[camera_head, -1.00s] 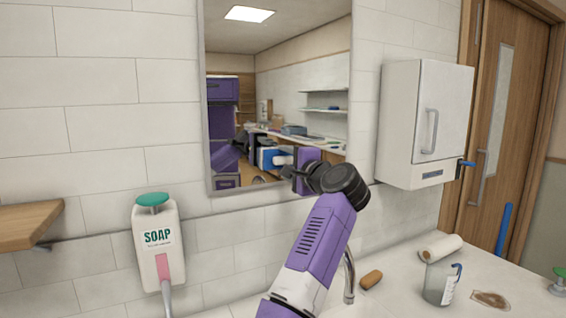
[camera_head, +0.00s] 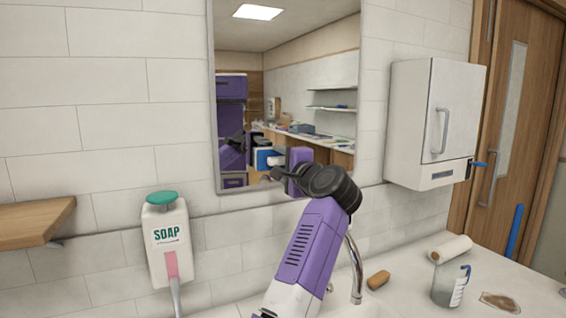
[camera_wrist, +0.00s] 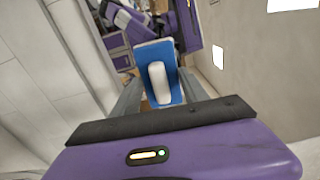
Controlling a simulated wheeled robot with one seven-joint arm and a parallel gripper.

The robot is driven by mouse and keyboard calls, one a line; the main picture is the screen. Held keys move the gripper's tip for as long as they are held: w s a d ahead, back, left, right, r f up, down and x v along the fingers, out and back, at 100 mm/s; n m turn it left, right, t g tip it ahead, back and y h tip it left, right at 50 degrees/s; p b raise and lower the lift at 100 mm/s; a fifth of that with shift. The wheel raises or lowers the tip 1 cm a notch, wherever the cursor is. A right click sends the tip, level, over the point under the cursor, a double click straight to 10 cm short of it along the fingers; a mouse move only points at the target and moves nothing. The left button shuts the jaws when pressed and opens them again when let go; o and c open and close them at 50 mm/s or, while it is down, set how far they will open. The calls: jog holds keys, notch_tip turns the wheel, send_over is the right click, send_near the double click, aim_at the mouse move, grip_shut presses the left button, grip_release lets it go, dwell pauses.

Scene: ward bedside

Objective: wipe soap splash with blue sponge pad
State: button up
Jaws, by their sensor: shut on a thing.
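In the wrist view, my gripper (camera_wrist: 160,88) is shut on the blue sponge pad (camera_wrist: 149,52), which has a white block-like handle (camera_wrist: 158,82) between the fingers. The pad is clear of any surface that I can make out. The mirror (camera_head: 290,75) hangs on the tiled wall. I cannot make out a soap splash for certain; a brownish patch (camera_head: 500,301) lies on the counter at the right.
A white cabinet (camera_head: 432,122) hangs at right. A faucet (camera_head: 355,268), brown block (camera_head: 378,279), white roll (camera_head: 450,249) and clear jug (camera_head: 450,284) stand along the counter.

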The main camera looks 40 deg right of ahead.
jog(key=shift+v, duration=2.35)
jog(key=shift+s+a, duration=0.1)
jog(key=shift+s, duration=0.45)
jog(key=shift+v, duration=1.5)
